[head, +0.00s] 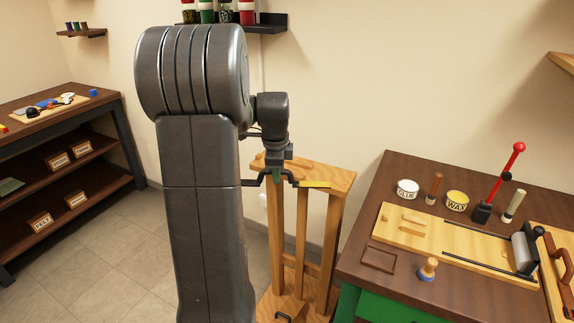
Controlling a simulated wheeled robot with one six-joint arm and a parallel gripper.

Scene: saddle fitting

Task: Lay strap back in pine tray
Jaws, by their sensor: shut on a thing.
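My gripper (276,180) points down over the top of a wooden stand (333,178), seen from behind my arm. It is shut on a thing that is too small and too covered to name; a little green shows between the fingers. A flat yellow strip (314,184) lies just right of the gripper, along the stand's top edge; I cannot tell whether it is the strap or touches the gripper. A pale wooden tray (546,228), perhaps the pine tray, is cut off by the right edge. A curved brown thing (556,262) lies in it.
The dark workbench (364,230) at the right holds a glue pot (407,189), a wax pot (457,200), a red-knobbed lever (506,175), a wooden board (430,236) and a small stamp (428,268). Shelving (75,152) stands at the left. Open floor lies between.

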